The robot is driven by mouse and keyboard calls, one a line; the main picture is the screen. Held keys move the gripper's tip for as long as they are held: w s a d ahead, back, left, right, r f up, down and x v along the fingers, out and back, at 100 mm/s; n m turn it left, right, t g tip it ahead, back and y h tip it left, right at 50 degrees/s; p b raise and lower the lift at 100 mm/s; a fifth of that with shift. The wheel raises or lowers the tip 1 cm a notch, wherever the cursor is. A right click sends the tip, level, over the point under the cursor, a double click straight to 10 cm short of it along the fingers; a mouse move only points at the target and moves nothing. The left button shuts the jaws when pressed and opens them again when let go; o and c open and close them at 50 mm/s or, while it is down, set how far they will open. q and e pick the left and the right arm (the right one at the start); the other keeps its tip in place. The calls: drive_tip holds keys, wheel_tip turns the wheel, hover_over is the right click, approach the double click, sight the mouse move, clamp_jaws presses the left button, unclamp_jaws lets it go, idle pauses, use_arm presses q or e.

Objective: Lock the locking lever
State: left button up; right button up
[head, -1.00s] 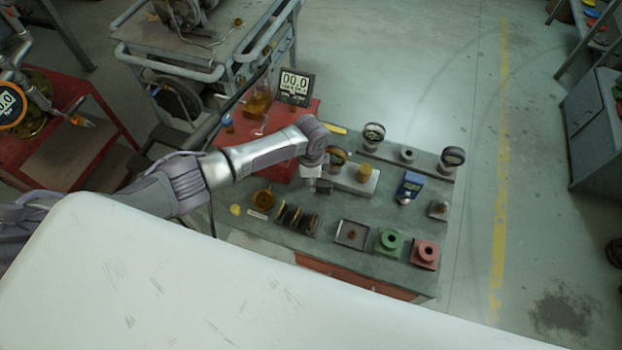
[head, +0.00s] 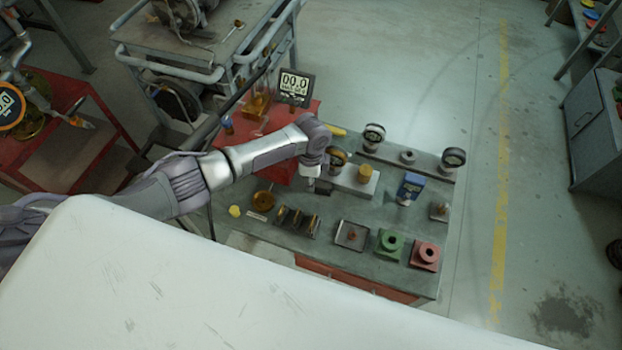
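My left arm reaches in from the left over the grey-green workbench (head: 385,222). My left gripper (head: 317,185) points down beside a pale block (head: 360,180) that carries a yellow-brown knob (head: 365,173) and a dark round-topped part (head: 338,158). The fingers are small and partly hidden by my wrist, so their opening and any contact are unclear. I cannot make out which part is the locking lever; my wrist may cover it. My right gripper is not in view.
A display (head: 295,88) reading 00.0 stands behind my wrist. A blue device (head: 410,187), green block (head: 389,243), red block (head: 425,254) and square tray (head: 351,235) stand to the right. Slotted holders (head: 297,221) lie in front. A white surface (head: 150,285) fills the foreground.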

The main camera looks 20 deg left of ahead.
use_arm(q)
wheel_tip(320, 180, up, 12)
idle(0.6)
drive_tip(key=shift+c, duration=0.2)
